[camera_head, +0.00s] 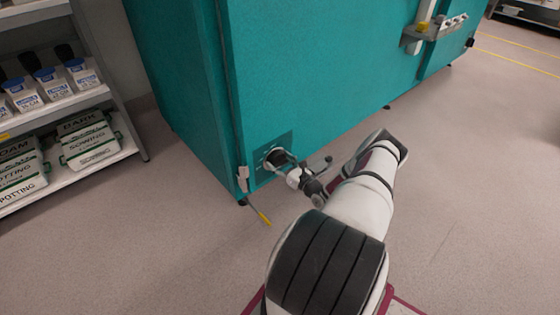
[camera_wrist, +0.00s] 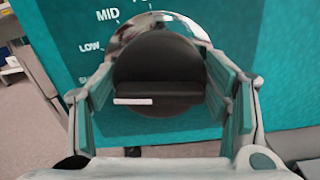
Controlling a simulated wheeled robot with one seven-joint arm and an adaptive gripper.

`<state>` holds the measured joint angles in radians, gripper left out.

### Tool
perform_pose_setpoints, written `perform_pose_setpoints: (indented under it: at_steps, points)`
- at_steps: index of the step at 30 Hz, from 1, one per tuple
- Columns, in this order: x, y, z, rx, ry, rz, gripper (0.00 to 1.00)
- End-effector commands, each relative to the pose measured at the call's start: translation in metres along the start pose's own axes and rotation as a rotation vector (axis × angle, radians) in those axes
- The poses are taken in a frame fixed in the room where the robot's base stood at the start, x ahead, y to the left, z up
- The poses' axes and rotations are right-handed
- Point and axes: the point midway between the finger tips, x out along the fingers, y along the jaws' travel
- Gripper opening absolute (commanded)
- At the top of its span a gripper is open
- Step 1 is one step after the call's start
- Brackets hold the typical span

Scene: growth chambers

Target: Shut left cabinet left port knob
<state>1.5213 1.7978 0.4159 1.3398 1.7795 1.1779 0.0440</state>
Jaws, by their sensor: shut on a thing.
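The port knob (camera_wrist: 160,72) is black with a chrome rim and a raised grip bar. It sits low on the teal cabinet (camera_head: 320,70), on a darker plate at its lower left corner, where it also shows in the head view (camera_head: 277,157). Its white pointer mark lies level, toward the left of the wrist view. The plate reads MID and LOW; a lower label is mostly hidden by my left finger. My gripper (camera_wrist: 168,92) is shut on the knob, one finger on each side. In the head view, my gripper (camera_head: 286,168) reaches the knob from the right.
A yellow-tipped tool (camera_head: 258,214) hangs at the cabinet's lower left edge, close to my gripper. A shelf (camera_head: 100,150) with labelled bins and blue-lidded boxes stands at left. A small grey tray (camera_head: 437,32) is mounted on the cabinet's front. The floor at right is clear.

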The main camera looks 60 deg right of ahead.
Motion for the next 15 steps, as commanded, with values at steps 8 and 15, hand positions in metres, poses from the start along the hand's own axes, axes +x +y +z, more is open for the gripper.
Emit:
perform_pose_setpoints:
  at_steps: [8, 15]
  points:
    - [-0.0004, 0.0008, -0.0015, -0.117, 0.004, -0.001, 0.42]
    - [-0.0005, 0.0010, -0.0021, -0.154, 0.005, 0.000, 0.42]
